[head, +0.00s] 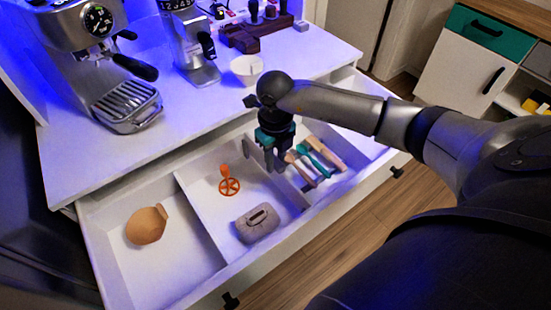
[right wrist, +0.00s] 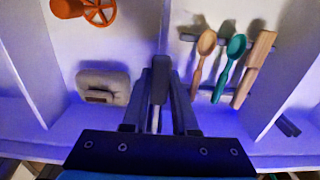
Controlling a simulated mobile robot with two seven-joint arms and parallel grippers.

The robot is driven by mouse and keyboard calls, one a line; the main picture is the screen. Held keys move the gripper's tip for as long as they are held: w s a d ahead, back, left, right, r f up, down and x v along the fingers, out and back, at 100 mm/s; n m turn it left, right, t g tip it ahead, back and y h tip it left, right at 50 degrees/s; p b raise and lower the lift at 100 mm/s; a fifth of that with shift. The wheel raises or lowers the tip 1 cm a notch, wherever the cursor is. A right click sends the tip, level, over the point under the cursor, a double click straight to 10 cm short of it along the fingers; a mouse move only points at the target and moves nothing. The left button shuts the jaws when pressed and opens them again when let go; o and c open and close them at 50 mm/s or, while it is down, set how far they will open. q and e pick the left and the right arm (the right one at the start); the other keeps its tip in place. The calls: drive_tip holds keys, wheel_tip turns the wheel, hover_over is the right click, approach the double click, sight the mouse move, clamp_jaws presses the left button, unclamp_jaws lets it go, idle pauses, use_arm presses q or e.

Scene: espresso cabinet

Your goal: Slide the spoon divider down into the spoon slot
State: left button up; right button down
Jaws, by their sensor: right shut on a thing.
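My right gripper (head: 270,156) is over the open drawer, pointing down at the border between the middle compartment and the spoon compartment. It is shut on the spoon divider (head: 249,148), a thin grey panel partly hidden by the fingers. In the right wrist view, the gripper (right wrist: 158,92) is seen from above, with the divider nearly edge-on between the fingers. I cannot tell whether the divider's lower edge is inside the spoon slot; the slot is hidden. My left gripper is not in view.
The spoon compartment holds a wooden spoon (right wrist: 205,45), a teal spoon (right wrist: 234,50) and a wooden utensil (right wrist: 257,62). The middle compartment holds an orange tool (head: 229,186) and a grey block (head: 257,224). A tan item (head: 146,226) lies left. The espresso machine (head: 80,50) stands on the counter.

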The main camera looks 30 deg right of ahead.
drive_tip(key=shift+f+b, duration=0.7)
drive_tip(key=shift+f, duration=0.2)
drive_tip(key=c, duration=0.6)
unclamp_jaws()
wheel_tip(320, 180, up, 15)
drive_tip(key=p, duration=0.2)
drive_tip(key=shift+r, duration=0.2)
